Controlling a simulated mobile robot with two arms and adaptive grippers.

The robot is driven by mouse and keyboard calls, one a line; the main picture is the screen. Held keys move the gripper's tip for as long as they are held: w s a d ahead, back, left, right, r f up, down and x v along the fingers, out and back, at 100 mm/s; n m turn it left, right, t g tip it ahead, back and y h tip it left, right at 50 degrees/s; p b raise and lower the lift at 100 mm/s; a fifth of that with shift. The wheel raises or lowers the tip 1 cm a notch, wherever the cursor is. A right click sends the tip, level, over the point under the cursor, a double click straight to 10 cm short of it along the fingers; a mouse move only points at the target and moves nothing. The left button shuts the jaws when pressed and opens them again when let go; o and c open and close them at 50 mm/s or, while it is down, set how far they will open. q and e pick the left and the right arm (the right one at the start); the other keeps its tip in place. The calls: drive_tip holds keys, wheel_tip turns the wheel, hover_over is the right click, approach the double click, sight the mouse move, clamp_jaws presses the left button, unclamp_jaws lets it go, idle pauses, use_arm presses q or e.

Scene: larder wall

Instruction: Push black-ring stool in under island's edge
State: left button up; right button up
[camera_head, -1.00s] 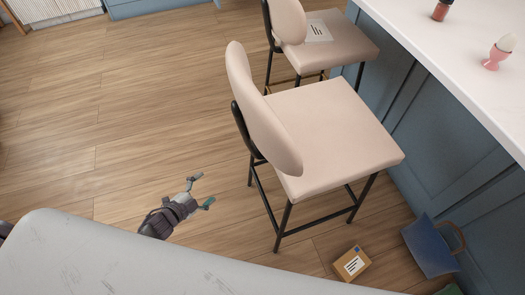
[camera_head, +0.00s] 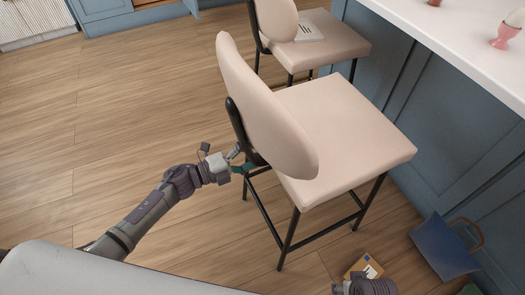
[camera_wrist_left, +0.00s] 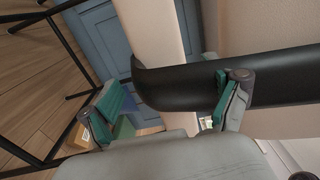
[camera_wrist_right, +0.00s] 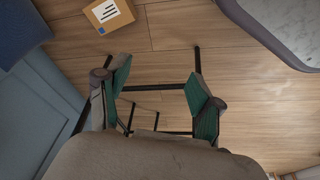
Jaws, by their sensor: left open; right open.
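The near stool (camera_head: 345,130) has a pale pink seat and back, black legs and a black foot ring (camera_head: 325,234). It stands upright in front of the island (camera_head: 455,50), its seat outside the countertop's edge. My left gripper (camera_head: 243,163) is open behind the stool, low by its backrest. In the left wrist view, the black back support (camera_wrist_left: 180,85) crosses between and past the open fingers (camera_wrist_left: 165,105), close to the right one; contact is unclear. My right gripper (camera_head: 365,284) is at the bottom edge; its fingers show open and empty in the right wrist view (camera_wrist_right: 160,90).
A second pink stool (camera_head: 325,38) stands beyond, with a printed sheet (camera_head: 308,30) on its seat. A small carton (camera_head: 362,266) and a blue bag (camera_head: 440,247) lie on the floor by the island. An egg cup (camera_head: 506,36) stands on the countertop. Floor at left is clear.

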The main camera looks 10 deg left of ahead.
use_arm(q)
drive_tip(key=x, duration=0.4)
drive_tip(key=shift+d+r, duration=0.1)
drive_tip(key=shift+r, duration=0.05)
drive_tip(key=shift+w+d, duration=0.25)
use_arm(e)
drive_tip(key=r, duration=0.2)
drive_tip(key=shift+w+r, duration=0.2)
drive_tip(key=shift+r, duration=0.2)
use_arm(q)
drive_tip(key=shift+r, duration=0.1)
clamp_jaws()
drive_tip(key=shift+b, duration=0.35)
use_arm(e)
drive_tip(key=shift+f, duration=0.15)
